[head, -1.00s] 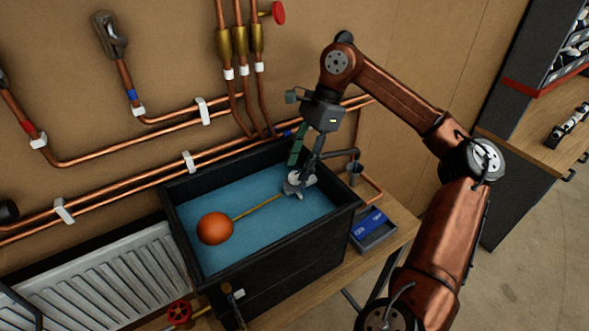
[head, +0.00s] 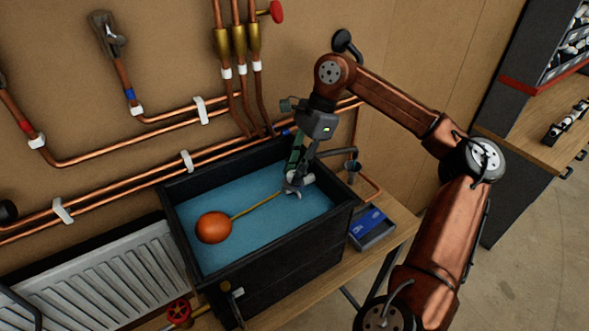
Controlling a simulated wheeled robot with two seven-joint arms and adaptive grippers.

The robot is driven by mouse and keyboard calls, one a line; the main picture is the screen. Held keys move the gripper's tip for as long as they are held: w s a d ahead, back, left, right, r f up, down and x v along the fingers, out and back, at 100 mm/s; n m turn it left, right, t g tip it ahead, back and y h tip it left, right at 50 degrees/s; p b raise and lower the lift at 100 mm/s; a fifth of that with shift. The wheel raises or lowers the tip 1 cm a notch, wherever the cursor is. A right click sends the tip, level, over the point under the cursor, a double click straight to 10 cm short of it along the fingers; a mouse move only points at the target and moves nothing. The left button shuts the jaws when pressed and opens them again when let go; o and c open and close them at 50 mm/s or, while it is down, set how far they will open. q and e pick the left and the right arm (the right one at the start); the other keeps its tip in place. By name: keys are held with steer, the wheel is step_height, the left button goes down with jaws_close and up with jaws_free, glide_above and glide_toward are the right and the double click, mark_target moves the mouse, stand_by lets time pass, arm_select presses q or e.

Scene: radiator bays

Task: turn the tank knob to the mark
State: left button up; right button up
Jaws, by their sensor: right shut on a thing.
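The black tank (head: 290,258) holds blue water and stands on a wooden bench. An orange float (head: 213,227) lies at the water on the end of a thin brass rod (head: 256,206). The rod runs to a small grey and white fitting, which I take for the tank knob (head: 293,189), inside the back right of the tank. My right gripper (head: 296,179) reaches down from above and is shut on this knob. The fingers partly cover the knob, and I cannot make out the mark. My left gripper is not in view.
Copper pipes (head: 120,189) run along the wall behind the tank. A white radiator (head: 105,285) is at lower left, and a red valve wheel (head: 179,311) is in front. A grey tray with a blue item (head: 369,221) sits right of the tank.

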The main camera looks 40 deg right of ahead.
jaws_close()
